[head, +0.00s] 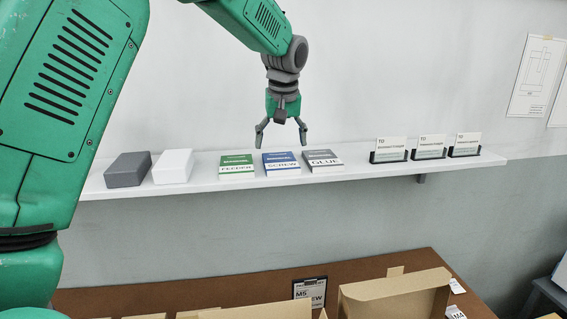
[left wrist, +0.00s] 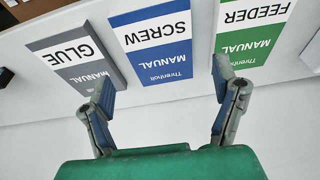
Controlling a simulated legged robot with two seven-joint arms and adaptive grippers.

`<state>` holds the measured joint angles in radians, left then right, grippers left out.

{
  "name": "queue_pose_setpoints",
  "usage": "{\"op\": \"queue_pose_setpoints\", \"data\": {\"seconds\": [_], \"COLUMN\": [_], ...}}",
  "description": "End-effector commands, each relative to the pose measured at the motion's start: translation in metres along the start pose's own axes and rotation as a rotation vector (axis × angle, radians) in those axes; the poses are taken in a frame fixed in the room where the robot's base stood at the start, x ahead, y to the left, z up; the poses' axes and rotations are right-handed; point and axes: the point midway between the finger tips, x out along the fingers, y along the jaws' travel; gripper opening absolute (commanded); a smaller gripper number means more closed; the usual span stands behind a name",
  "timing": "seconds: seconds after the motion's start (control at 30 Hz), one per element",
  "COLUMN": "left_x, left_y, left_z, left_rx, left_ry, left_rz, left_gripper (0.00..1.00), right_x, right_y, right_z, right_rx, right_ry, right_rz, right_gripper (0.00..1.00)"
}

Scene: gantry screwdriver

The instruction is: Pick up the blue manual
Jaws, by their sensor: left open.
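The blue manual (head: 281,163), labelled SCREW, lies on the white wall shelf between a green manual and a grey one. My left gripper (head: 281,145) is open and empty, pointing down just above the blue manual. In the left wrist view the blue manual (left wrist: 155,45) appears upside down beyond and between the two open fingers (left wrist: 165,92). The fingers look apart from it. My right gripper is not in view.
The green FEEDER manual (head: 237,167) and grey GLUE manual (head: 322,161) lie close on either side. A grey box (head: 128,169) and a white box (head: 173,166) sit left on the shelf (head: 365,168). Card holders (head: 429,147) stand right. An open cardboard box (head: 395,297) is below.

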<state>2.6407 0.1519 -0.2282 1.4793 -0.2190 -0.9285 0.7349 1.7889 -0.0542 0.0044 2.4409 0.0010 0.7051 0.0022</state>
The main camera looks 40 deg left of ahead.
Motion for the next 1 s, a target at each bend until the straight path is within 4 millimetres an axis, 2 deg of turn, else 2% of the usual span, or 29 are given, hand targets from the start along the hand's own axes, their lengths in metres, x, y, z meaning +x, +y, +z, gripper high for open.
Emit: {"op": "queue_pose_setpoints", "data": {"seconds": [0.17, 0.33, 0.5, 0.77, 0.8, 0.9, 1.0], "left_x": [0.010, 0.033, 0.052, 0.056, 0.056, 0.056, 0.057], "left_y": [0.002, 0.007, 0.007, 0.004, 0.004, 0.004, 0.005], "left_z": [0.002, 0.002, 0.002, 0.000, 0.000, 0.000, 0.000], "left_rx": [0.001, 0.002, 0.001, 0.000, 0.000, 0.000, 0.000], "left_ry": [-0.001, -0.001, 0.002, 0.002, 0.002, 0.001, 0.001], "left_rz": [-0.001, -0.005, -0.003, 0.000, 0.000, 0.000, -0.001], "left_gripper": [0.81, 0.81, 0.81, 0.81, 0.67, 0.38, 0.37], "right_x": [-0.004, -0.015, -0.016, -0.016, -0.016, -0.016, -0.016], "right_y": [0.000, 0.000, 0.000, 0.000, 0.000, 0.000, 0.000], "right_z": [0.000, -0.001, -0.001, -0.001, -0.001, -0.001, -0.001], "right_rx": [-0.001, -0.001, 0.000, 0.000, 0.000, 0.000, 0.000], "right_ry": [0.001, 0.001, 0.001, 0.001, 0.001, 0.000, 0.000], "right_rz": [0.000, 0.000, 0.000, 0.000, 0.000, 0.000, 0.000], "right_gripper": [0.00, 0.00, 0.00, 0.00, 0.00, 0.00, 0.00]}}
